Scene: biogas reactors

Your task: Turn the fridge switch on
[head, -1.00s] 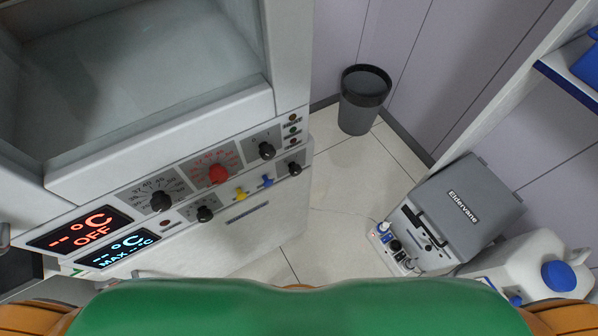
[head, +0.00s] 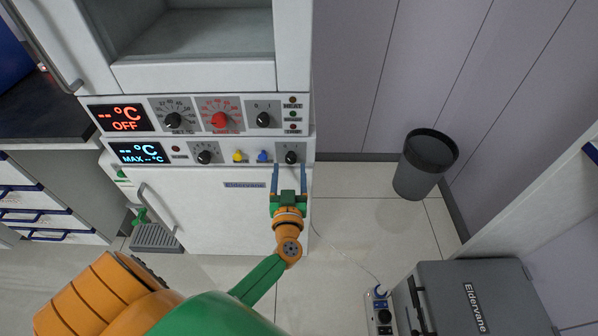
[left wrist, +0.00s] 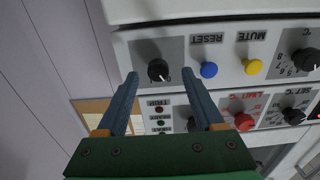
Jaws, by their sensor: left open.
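The fridge (head: 215,205) is a white cabinet with a control strip along its top edge. Its switch, a black rotary knob (head: 291,158), is at the strip's right end. In the left wrist view, which is upside down, the knob (left wrist: 158,70) shows between my fingertips, with a white pointer mark. My left gripper (head: 289,168) is open, its two blue fingers pointing at the switch, one on each side. I cannot tell whether the fingers touch it. The fridge's blue display (head: 137,153) reads "-- °C, MAX -- °C". My right gripper is out of view.
Blue (head: 262,156) and yellow (head: 238,156) buttons and another black knob (head: 204,157) sit left of the switch. An upper panel has a red knob (head: 220,120). A bin (head: 425,163) and a grey Eldervane box (head: 470,300) stand right.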

